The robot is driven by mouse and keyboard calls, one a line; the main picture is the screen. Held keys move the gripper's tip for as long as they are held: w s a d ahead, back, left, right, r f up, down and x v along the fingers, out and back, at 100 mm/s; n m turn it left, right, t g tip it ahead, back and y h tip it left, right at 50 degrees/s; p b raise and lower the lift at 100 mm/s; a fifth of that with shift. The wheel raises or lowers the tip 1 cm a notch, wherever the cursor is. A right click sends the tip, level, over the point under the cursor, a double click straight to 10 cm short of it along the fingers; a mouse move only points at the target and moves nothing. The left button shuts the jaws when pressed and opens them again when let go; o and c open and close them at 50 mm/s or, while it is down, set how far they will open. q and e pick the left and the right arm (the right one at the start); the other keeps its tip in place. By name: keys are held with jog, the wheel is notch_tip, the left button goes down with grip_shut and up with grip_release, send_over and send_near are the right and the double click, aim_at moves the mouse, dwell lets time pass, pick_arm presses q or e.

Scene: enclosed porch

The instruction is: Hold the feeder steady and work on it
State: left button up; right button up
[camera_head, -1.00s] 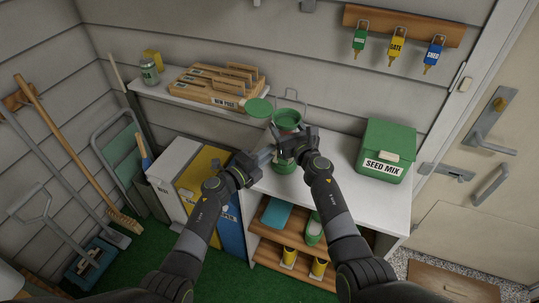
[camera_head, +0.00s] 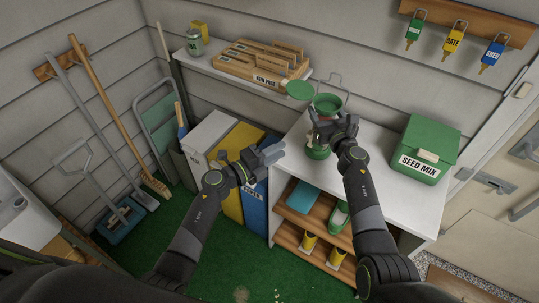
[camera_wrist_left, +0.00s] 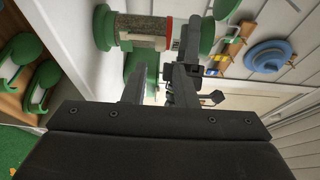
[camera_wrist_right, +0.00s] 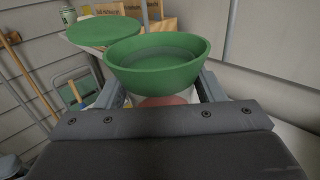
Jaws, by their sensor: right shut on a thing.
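The feeder stands upright on the white bench, with a green cup-shaped top (camera_head: 327,104), a wire hanger and a green base (camera_head: 318,152). Its round green lid (camera_head: 300,90) is swung open to the left. My right gripper (camera_head: 322,122) is shut on the feeder's body just below the cup and hides part of it. The right wrist view shows the cup (camera_wrist_right: 157,62) and lid (camera_wrist_right: 90,33) from above. My left gripper (camera_head: 270,154) is open and empty, left of the feeder and apart from it. The left wrist view shows the speckled tube (camera_wrist_left: 146,32) with a red band.
A green SEED MIX box (camera_head: 427,150) stands right on the bench (camera_head: 385,190). A shelf (camera_head: 215,64) with a wooden letter rack (camera_head: 262,66) is behind. Bins (camera_head: 210,135) stand left of the bench. Small bits (camera_head: 241,294) lie on the green floor.

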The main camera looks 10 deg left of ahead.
aim_at(331, 117)
pick_arm(q)
jog(key=shift+v, duration=1.25)
pick_arm(e)
jog(key=o, duration=1.5)
jog(key=shift+c, duration=0.2)
jog(key=shift+s+d+r+p, duration=0.25)
jog(key=shift+s+p, duration=0.25)
jog(key=shift+p, duration=0.1)
jog(key=shift+s+d+r+p, duration=0.2)
jog(key=shift+s+d+p, duration=0.05)
jog(key=shift+s+p, duration=0.3)
pick_arm(q)
jog(key=shift+r+p, duration=0.7)
jog(key=shift+r, duration=1.15)
pick_arm(e)
jog(key=shift+v, duration=0.85)
